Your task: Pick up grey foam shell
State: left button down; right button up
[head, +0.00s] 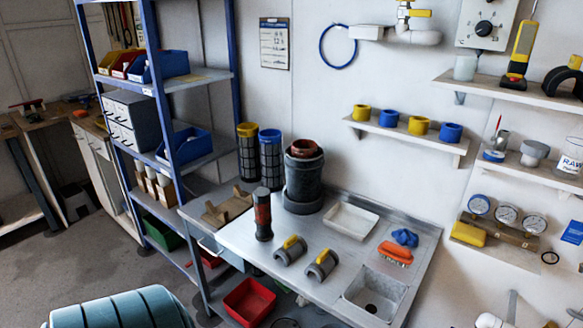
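Two short grey half-round pieces with yellow tops, a left one (290,256) and a right one (321,268), lie side by side on the front of the steel bench (240,236). They look like grey foam shells, but I cannot tell the material. A dark grey upright cylinder (303,186) with a reddish-brown inner top stands at the back of the bench and could also have a grey shell around it. Neither of my grippers is in view, and nothing in view is being held.
A dark cylinder with a red band (263,215) stands left of the half-round pieces. A white tray (351,220), an orange brush (395,254), a blue cloth (405,237) and a sink (372,300) are to the right. A blue-framed shelf (163,130) stands left. A teal ribbed object (122,312) is at front left.

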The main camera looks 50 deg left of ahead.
aim_at(295, 246)
jog(key=u, duration=1.6)
